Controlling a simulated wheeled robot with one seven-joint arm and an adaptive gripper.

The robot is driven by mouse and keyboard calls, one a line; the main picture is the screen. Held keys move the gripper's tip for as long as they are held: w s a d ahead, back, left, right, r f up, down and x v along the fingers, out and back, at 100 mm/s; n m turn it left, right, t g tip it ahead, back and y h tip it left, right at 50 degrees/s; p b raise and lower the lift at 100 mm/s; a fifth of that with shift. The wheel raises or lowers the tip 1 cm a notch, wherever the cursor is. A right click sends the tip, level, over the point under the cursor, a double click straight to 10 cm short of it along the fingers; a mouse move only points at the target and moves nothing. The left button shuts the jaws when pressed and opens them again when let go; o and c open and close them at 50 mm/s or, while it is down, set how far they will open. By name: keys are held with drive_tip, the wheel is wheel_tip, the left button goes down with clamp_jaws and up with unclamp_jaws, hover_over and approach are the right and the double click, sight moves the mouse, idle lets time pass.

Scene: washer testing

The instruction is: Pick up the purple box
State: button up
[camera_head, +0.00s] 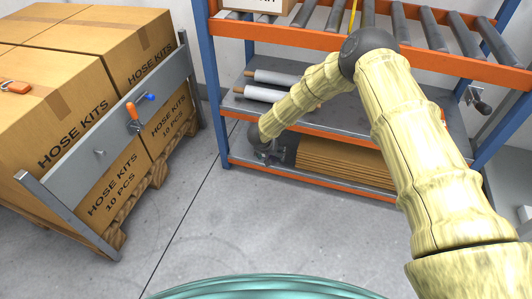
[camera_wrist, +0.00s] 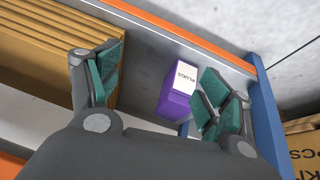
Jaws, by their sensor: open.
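The purple box (camera_wrist: 174,104) with a white label lies on the grey lower shelf (camera_wrist: 190,60) in the wrist view. Its label reads upside down, something like "PLUGS". My gripper (camera_wrist: 162,75) is open, with one green-padded finger left of the box and the other to its right. The box shows between the fingers, nearer the right one. No contact is visible, and the depth gap between fingers and box is hard to tell. In the head view my gripper (camera_head: 268,156) is small and dark at the rack's lower left, and the box is hidden there.
Stacked brown cardboard sheets (camera_wrist: 60,45) lie left of the gripper, close to its left finger. An orange shelf edge (camera_wrist: 185,35) and a blue post (camera_wrist: 264,115) bound the shelf. In the head view a crate of hose kit boxes (camera_head: 85,120) stands left, with clear floor between.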

drive_tip(key=w+a+m+y+b, duration=0.1)
drive_tip(key=w+a+b, duration=0.35)
drive_tip(key=w, duration=0.35)
drive_tip(key=b, duration=0.5)
hover_over(263, 158)
drive_tip(key=shift+s+f, duration=0.15)
drive_tip(key=shift+f, duration=4.8)
drive_tip(key=shift+w+d+f, duration=0.1)
drive_tip(key=shift+w+f, duration=0.1)
drive_tip(key=shift+c, duration=0.2)
drive_tip(key=c, duration=1.3)
